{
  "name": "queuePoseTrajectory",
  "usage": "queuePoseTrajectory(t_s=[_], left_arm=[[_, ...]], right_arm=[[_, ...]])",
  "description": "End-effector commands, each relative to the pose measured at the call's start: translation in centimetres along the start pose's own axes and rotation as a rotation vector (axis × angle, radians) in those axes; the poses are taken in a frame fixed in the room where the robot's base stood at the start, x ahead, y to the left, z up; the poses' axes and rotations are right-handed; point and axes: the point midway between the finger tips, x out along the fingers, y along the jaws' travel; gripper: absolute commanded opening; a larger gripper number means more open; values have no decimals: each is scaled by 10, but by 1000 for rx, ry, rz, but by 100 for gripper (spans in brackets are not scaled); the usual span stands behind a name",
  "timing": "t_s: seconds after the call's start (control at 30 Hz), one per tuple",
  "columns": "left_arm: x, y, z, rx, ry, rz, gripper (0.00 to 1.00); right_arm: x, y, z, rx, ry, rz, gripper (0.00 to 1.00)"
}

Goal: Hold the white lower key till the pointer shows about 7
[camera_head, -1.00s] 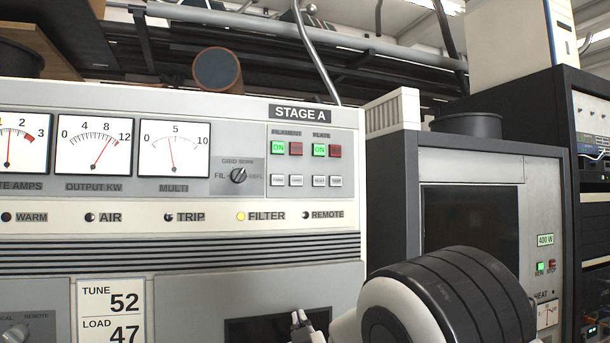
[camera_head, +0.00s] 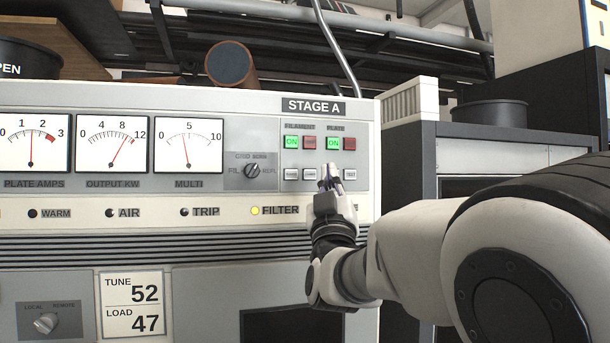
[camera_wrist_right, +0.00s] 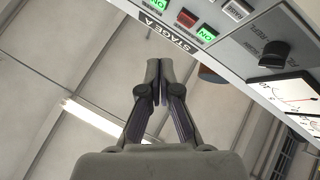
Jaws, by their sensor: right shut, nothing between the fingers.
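Small white keys sit in a row under the green and red buttons on the STAGE A panel (camera_head: 290,174); their labels are too small to read surely. My right gripper (camera_head: 329,172) is shut and empty, its tips in front of the third key, partly hiding it. I cannot tell whether they touch. In the right wrist view my shut fingertips (camera_wrist_right: 159,64) show apart from the panel's picture area. The OUTPUT KW meter (camera_head: 112,143) has its red pointer a little past 8. The MULTI meter (camera_head: 188,144) reads a bit under 5, PLATE AMPS (camera_head: 31,142) about 1.5. My left gripper is not in view.
Green ON buttons (camera_head: 291,142) and red buttons (camera_head: 350,143) lie just above the keys. A black selector knob (camera_head: 252,171) is left of them. A grey cabinet (camera_head: 407,165) stands at the right.

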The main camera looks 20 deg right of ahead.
Motion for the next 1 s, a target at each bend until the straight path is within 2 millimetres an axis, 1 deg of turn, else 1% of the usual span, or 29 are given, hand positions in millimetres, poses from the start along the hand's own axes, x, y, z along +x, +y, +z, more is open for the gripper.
queuePoseTrajectory(t_s=[0.13,0.27,0.6,0.8,1.0], left_arm=[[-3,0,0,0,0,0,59],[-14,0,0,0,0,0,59],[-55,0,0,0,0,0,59],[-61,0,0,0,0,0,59],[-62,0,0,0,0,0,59]], right_arm=[[3,-1,1,0,-1,-1,0],[12,-6,5,0,-2,-2,0],[47,-31,29,1,-2,-2,0],[59,-42,42,0,-2,-2,0],[61,-45,46,0,-2,-1,0]])
